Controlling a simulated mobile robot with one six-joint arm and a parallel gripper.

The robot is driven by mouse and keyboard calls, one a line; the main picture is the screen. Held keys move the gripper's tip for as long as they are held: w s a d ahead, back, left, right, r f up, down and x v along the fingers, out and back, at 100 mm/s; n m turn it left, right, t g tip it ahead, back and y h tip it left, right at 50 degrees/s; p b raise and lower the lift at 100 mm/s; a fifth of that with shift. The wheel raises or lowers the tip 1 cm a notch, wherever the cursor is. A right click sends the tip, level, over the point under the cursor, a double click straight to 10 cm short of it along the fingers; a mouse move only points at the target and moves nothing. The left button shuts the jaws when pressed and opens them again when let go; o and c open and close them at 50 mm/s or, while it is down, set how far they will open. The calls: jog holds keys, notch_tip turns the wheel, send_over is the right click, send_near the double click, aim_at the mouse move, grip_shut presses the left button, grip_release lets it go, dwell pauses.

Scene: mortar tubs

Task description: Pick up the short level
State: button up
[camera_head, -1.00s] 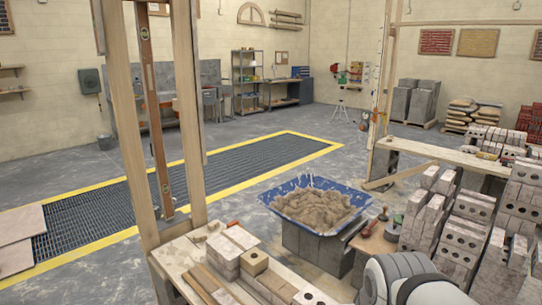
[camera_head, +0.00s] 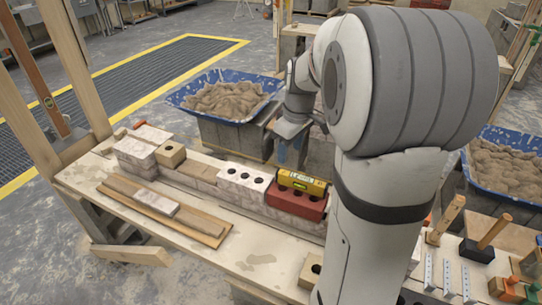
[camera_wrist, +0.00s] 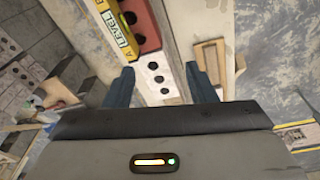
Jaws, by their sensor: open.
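In the wrist view the level (camera_wrist: 117,30) lies at the upper left, beside the red brick (camera_wrist: 143,25). My gripper (camera_head: 292,152) hangs just behind the row, up and slightly left of the level, and holds nothing. In the wrist view its dark blue fingers (camera_wrist: 161,86) are spread apart, with a white holed brick (camera_wrist: 157,75) showing between them. The level is outside the fingers.
A white holed brick (camera_head: 244,182) adjoins the red one. A blue tub of mortar (camera_head: 185,108) stands behind the bench, another tub (camera_head: 480,190) at right. Grey blocks (camera_head: 225,137) stand behind the row. The bench front (camera_head: 255,250) is mostly clear; boards (camera_head: 165,210) lie at its left.

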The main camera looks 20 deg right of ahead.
aim_at(302, 177)
jog(key=w+d+f+n+b, duration=0.1)
jog(key=w+d+f, duration=0.1)
jog(key=d+f, duration=0.1)
jog(key=w+d+f+n+b, duration=0.1)
jog(key=w+d+f+b, duration=0.1)
jog(key=f, duration=0.3)
jog(key=w+d+f+b, duration=0.1)
jog(key=w+d+f, duration=0.1)
jog(key=d+f, duration=0.1)
jog(key=shift+w+d+f+n+g+y, duration=0.3)
jog(key=shift+w+f+n, duration=0.1)
jog(key=shift+f, duration=0.2)
jog(key=shift+d+f, duration=0.15)
jog(key=shift+f, duration=0.15)
jog(key=f, duration=0.5)
jog(key=a+f, duration=0.1)
jog(key=f, duration=0.1)
jog(key=shift+f, duration=0.2)
jog(key=shift+c, duration=0.3)
grip_shut()
